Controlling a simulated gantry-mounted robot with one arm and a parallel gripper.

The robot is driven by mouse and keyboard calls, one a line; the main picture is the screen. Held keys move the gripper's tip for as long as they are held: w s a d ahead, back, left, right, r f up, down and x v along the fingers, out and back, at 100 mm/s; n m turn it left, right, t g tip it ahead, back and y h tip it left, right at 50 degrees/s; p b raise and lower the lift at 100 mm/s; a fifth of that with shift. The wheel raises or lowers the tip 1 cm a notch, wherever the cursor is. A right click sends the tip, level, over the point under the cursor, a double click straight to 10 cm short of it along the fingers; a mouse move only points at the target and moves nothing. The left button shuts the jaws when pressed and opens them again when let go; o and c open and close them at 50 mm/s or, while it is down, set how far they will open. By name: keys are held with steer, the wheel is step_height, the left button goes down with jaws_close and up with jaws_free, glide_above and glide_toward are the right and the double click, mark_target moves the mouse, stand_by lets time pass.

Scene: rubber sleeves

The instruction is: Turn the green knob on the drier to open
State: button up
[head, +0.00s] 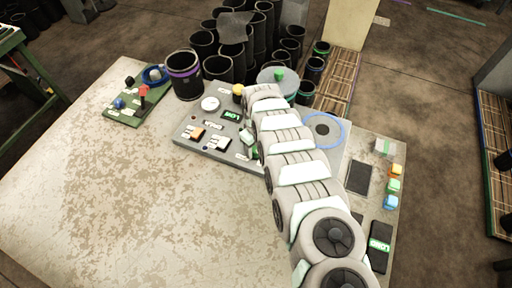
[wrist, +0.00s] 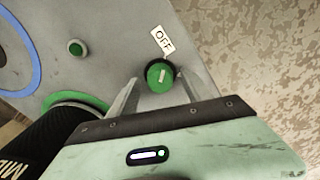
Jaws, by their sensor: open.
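The green knob (wrist: 158,71), round with a short white mark, sits on the grey drier panel (wrist: 118,25) in the wrist view. A white OFF tag (wrist: 163,40) is just above it. My gripper (wrist: 158,86) is open, with one finger on each side of the knob. I cannot tell whether the fingers touch it. In the head view my arm crosses the grey console (head: 215,159) and hides much of its right part, so I cannot make out the knob there.
A green button (wrist: 77,47) and a blue ring (wrist: 15,55) lie left of the knob. A black sleeve (wrist: 35,150) is at lower left. Black sleeves (head: 205,45) crowd behind the console. The table's left part (head: 85,185) is clear.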

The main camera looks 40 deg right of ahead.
steer(key=shift+c, duration=0.5)
jaws_close()
